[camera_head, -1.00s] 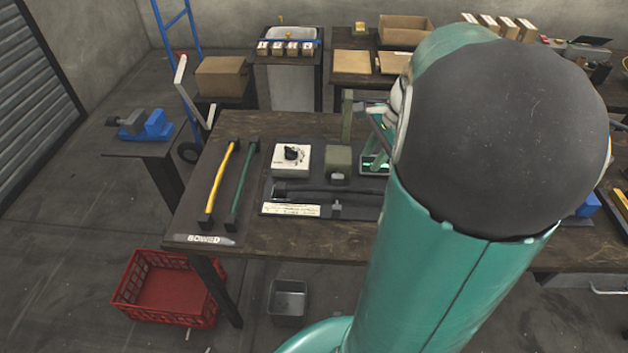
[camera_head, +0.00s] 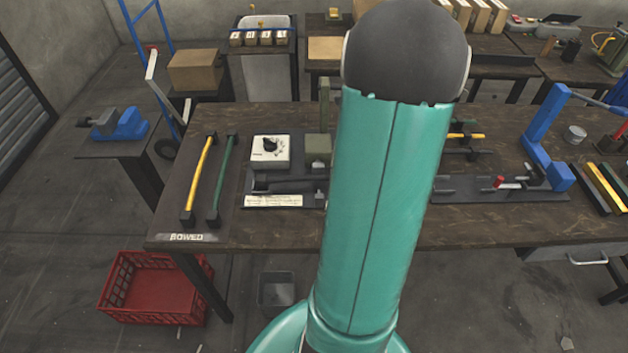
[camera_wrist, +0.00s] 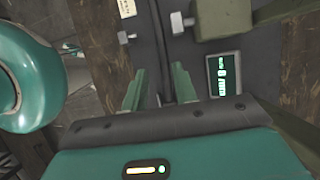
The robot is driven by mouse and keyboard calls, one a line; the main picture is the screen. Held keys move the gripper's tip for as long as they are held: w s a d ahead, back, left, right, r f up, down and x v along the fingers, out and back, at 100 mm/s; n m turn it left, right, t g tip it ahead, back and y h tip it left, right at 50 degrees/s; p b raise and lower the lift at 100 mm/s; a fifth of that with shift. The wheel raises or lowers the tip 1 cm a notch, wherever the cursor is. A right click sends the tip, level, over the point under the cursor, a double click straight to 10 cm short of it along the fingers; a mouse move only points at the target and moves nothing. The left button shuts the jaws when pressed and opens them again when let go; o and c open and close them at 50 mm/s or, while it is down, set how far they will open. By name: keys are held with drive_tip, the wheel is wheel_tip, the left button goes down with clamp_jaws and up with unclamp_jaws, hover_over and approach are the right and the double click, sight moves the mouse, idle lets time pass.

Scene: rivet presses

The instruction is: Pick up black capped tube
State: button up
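A black tube (camera_head: 288,186) with blocky dark ends lies on the dark base plate of the green press on the bench, its right part hidden behind my arm. In the wrist view a dark bar (camera_wrist: 160,38), which looks like this tube, runs lengthwise between my fingers. My gripper (camera_wrist: 158,88) is open, with a finger on each side of the bar; I cannot tell whether either touches it. In the head view my gripper is hidden behind my arm. A yellow tube (camera_head: 199,178) and a green tube (camera_head: 223,178), both black-capped, lie at the left, near the "BOWED" label.
A white dial box (camera_head: 270,150) and green press block (camera_head: 318,148) stand behind the black tube. A lit display (camera_wrist: 224,76) is close right of my fingers. A blue press (camera_head: 545,140) stands at the right. A red crate (camera_head: 155,288) and grey bin (camera_head: 277,290) are on the floor.

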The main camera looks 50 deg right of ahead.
sight(319, 182)
drive_tip(key=x, duration=1.1)
drive_tip(key=shift+s+a+f, duration=0.15)
drive_tip(key=shift+s+a, duration=0.1)
drive_tip(key=shift+c, duration=0.5)
clamp_jaws()
